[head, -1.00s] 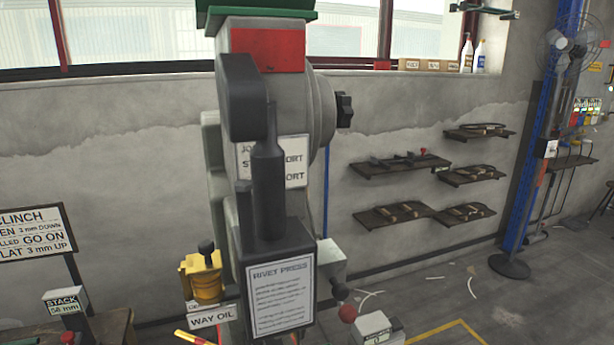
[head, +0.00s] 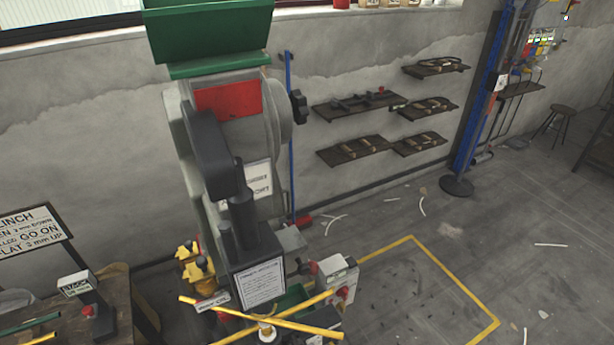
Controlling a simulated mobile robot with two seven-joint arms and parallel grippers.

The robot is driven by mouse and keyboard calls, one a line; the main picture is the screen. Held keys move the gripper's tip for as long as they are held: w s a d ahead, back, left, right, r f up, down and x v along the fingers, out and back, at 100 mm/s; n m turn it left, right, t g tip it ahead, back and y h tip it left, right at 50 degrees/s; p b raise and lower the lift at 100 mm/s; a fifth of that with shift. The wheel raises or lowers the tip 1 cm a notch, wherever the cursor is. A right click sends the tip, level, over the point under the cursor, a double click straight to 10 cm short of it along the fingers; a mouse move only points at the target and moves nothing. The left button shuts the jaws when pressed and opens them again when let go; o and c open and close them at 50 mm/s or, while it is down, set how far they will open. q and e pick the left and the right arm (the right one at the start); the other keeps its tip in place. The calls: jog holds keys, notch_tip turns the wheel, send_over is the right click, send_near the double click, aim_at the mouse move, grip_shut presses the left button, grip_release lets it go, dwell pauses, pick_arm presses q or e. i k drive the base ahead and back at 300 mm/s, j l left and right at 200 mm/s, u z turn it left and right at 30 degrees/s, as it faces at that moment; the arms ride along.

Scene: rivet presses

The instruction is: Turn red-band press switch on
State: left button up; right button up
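The rivet press (head: 180,150) stands left of centre, grey, with a red band (head: 228,99) across its upper front and a green hopper (head: 208,32) on top. A black knob (head: 298,107) sticks out on its right side. A pale box (head: 338,274) with small red parts sits low at its right; I cannot tell which part is the switch or its position. A black front housing with a white printed sheet (head: 262,283) hangs at the middle. Neither of my grippers is in view.
Yellow bars (head: 262,321) cross in front of the press's base. A table with a "STACK" sign (head: 77,284) and a red button (head: 87,311) stands at left. Wall shelves (head: 360,105) hang behind. Floor at right is mostly clear, with a yellow marked outline (head: 455,281).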

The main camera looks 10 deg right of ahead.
aim_at(343, 293)
jog(key=z, duration=0.6)
jog(key=i+l+u, duration=0.4)
jog(key=l, duration=0.5)
jog(key=i+l+u, duration=0.15)
jog(key=l, duration=0.5)
jog(key=i+l+u, duration=0.1)
jog(key=l, duration=0.55)
jog(key=i+l+u, duration=0.15)
jog(key=l, duration=0.5)
